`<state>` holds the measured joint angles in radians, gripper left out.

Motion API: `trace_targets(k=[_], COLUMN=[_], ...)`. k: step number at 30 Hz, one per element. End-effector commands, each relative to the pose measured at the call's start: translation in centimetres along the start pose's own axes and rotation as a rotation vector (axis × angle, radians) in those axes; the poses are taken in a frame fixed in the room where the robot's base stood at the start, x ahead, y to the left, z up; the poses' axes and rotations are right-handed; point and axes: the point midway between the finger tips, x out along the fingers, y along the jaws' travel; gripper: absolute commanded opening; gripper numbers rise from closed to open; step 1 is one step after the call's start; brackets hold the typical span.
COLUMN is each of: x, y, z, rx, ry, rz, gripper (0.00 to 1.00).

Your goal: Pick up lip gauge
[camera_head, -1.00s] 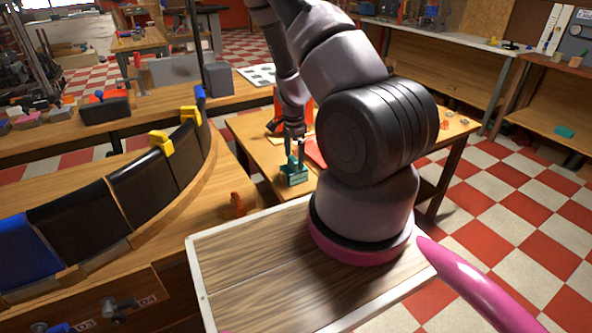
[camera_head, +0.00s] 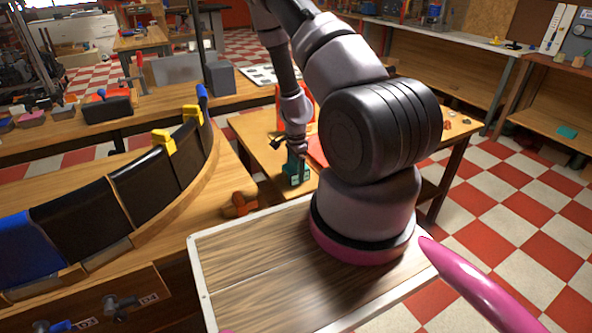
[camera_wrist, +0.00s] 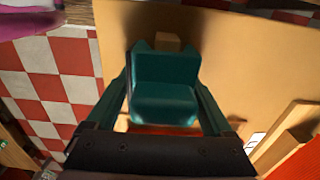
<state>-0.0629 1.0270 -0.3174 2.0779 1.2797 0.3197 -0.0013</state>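A teal, stepped block, which I take to be the lip gauge (camera_head: 297,172), is at the small wooden table beyond my base. In the wrist view the teal block (camera_wrist: 165,95) sits centred between the two dark teal fingers of my gripper (camera_wrist: 165,80). The fingers flank its left and right sides, and their tips look very close to it or touching. I cannot tell whether they press on it. In the head view my gripper (camera_head: 291,152) is right at the block, partly hidden by my own wrist. Whether the block rests on the table or is lifted is unclear.
The small table's top (camera_head: 255,140) also carries red items (camera_head: 317,150) close to the block. A curved bench with dark panels and yellow clamps (camera_head: 163,141) stands to the left. An orange-brown piece (camera_head: 241,204) lies on its near part. Checkered floor is open at right.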

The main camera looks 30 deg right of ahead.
Motion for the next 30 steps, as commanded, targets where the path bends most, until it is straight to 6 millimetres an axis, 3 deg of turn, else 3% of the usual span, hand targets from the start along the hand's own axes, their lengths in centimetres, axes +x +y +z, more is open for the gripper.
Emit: trace_targets(k=[10, 21, 30], x=[-0.8, -7.7, -11.2], y=[-0.1, -0.1, -0.1], z=[0.0, 0.1, 0.0], rx=[-0.002, -0.003, -0.001], ry=[0.001, 0.001, 0.000], rz=[-0.002, -0.003, -0.001], gripper=[0.23, 0.23, 0.23])
